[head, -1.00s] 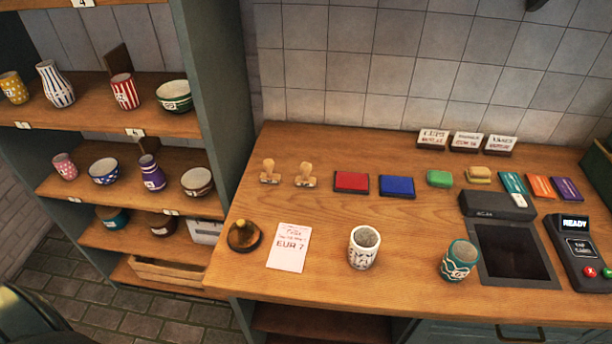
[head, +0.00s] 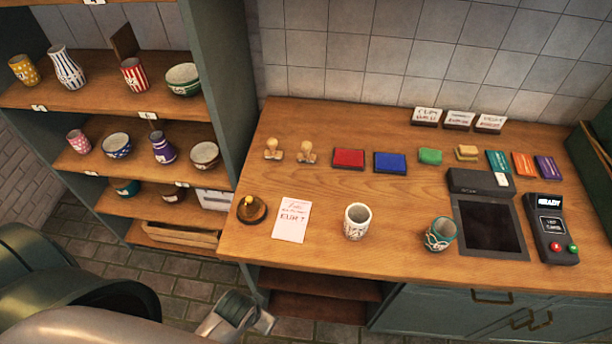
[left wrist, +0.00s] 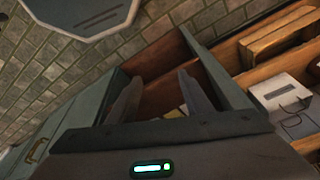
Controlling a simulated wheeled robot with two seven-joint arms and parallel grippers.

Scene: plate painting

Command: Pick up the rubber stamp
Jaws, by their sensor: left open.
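Two wooden rubber stamps stand upright on the counter near the wall, a left one (head: 273,150) and a right one (head: 307,153). Both have pale knob handles. My left gripper (head: 262,322) is low at the bottom of the head view, in front of the counter and well below the stamps. In the left wrist view my left gripper (left wrist: 160,92) has its two fingers apart with nothing between them. No stamp shows in that view. My right gripper is not in view.
Red (head: 349,159) and blue (head: 390,163) ink pads lie right of the stamps. A shelf unit (head: 215,90) rises at the left.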

